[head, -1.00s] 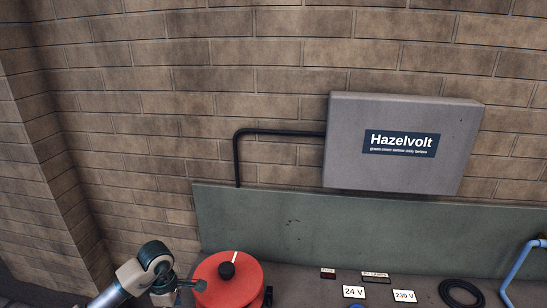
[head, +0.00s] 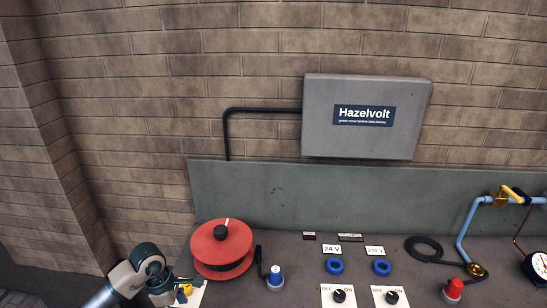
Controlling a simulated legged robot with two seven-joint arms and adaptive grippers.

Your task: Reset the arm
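My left arm comes in at the lower left, and its wrist and gripper (head: 164,290) are beside the red drum, to its lower left. The fingers are small and partly hidden by the wrist, so I cannot tell whether they are open or shut. A small yellow and blue item (head: 184,293) on a white card shows just right of the gripper; I cannot tell whether they touch. The red drum (head: 207,246) has a black knob with a white mark on top. My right gripper is not in view.
The bench holds a blue-capped plug (head: 275,275), blue sockets labelled 24 V (head: 334,266) and 239 V (head: 382,266), two OFF/ON switches (head: 339,296), a red knob (head: 453,290), a black cable coil (head: 430,249) and blue piping (head: 465,225). A Hazelvolt box (head: 365,140) hangs behind.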

